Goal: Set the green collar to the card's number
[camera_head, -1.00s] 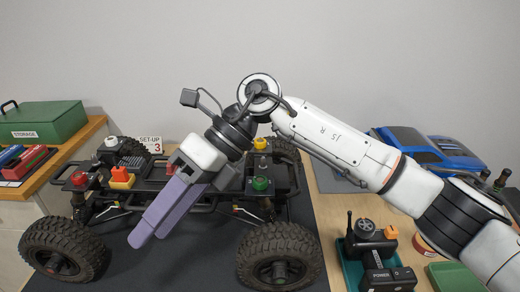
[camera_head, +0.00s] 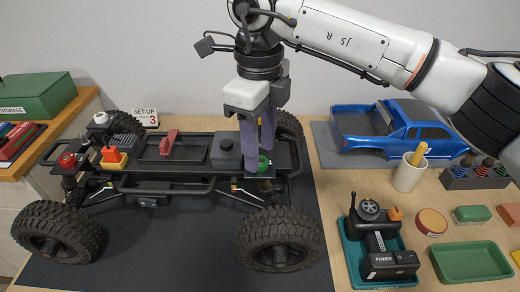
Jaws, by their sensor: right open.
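The set-up card (camera_head: 146,117) stands behind the crawler chassis and reads 3. The green collar (camera_head: 264,163) sits at the chassis's right end, above the front right wheel. My right gripper (camera_head: 258,168) points down over it, its purple fingers open. The fingers appear to stand on either side of the collar and partly hide it; I cannot tell whether they touch it. Any number mark on the collar is too small to read. A red collar (camera_head: 67,160) and a white collar (camera_head: 101,118) sit at the chassis's left end. My left gripper is out of view.
The crawler chassis (camera_head: 165,180) stands on a dark mat. A blue truck body (camera_head: 400,130), a cup (camera_head: 409,173), a transmitter (camera_head: 377,240) in a teal tray, and an empty green tray (camera_head: 470,262) lie right. A green storage box (camera_head: 38,95) is at left.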

